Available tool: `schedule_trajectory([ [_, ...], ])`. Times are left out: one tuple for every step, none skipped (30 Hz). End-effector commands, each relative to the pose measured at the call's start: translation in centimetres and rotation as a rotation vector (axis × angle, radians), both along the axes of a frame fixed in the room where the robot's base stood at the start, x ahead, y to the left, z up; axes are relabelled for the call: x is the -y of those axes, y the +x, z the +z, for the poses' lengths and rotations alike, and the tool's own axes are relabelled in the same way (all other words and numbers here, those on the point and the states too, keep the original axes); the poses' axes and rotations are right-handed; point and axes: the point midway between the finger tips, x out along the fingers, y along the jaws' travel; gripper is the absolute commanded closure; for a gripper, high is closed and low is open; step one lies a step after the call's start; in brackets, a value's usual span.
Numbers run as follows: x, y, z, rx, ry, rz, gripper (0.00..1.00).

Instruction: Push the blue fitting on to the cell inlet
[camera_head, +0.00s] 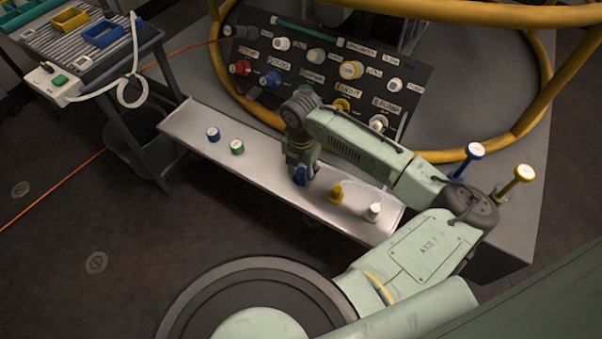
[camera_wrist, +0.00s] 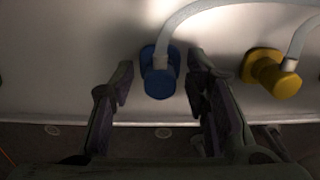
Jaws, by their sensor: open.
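The blue fitting (camera_wrist: 160,75) sits on the pale shelf in the wrist view, with a light hose running up from it to the right. My gripper (camera_wrist: 158,82) is open, with one finger on each side of the blue fitting and a gap visible on both sides. In the head view the blue fitting (camera_head: 301,176) shows just under my gripper (camera_head: 301,168), partly hidden by it. The labelled panel (camera_head: 430,78) behind the shelf bears several coloured ports. A blue port (camera_head: 270,79) is at its left. I cannot read which port is the cell inlet.
A yellow fitting (camera_head: 336,193) and a white fitting (camera_head: 374,211) stand on the shelf (camera_head: 190,118) right of my gripper. Blue-topped (camera_head: 213,134) and green-topped (camera_head: 237,147) caps stand left. A yellow tubular ring (camera_head: 545,85) surrounds the panel. Two upright handles (camera_head: 515,180) stand at right.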

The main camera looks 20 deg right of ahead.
Motion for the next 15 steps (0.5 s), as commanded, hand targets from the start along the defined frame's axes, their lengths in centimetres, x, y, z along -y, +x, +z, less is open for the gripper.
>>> schedule_trajectory([
  [-0.01, -0.01, 0.05, -0.001, 0.001, 0.0, 0.57],
  [-0.02, 0.0, 0.06, -0.001, 0.001, 0.0, 0.57],
  [-0.03, -0.01, 0.08, 0.0, 0.001, 0.0, 0.57],
  [-0.04, -0.02, 0.09, 0.0, 0.002, 0.0, 0.57],
  [-0.03, -0.01, 0.09, 0.0, 0.002, 0.0, 0.57],
  [-0.02, -0.01, 0.07, 0.0, 0.001, 0.0, 0.57],
  [-0.01, -0.01, 0.05, -0.001, 0.001, 0.0, 0.57],
  [0.01, -0.01, 0.03, 0.0, 0.0, 0.0, 0.57],
  [0.01, 0.0, 0.01, 0.0, 0.0, 0.0, 0.57],
  [0.01, 0.0, 0.0, 0.0, 0.0, 0.0, 0.57],
  [0.01, 0.0, 0.0, 0.0, 0.0, 0.0, 0.57],
  [0.01, 0.0, 0.0, 0.0, 0.0, 0.0, 0.57],
  [0.01, 0.0, 0.0, 0.0, 0.0, 0.0, 0.59],
  [0.01, 0.0, 0.0, 0.0, 0.0, 0.0, 0.61],
  [0.01, 0.0, 0.0, 0.0, 0.0, 0.0, 0.64],
])
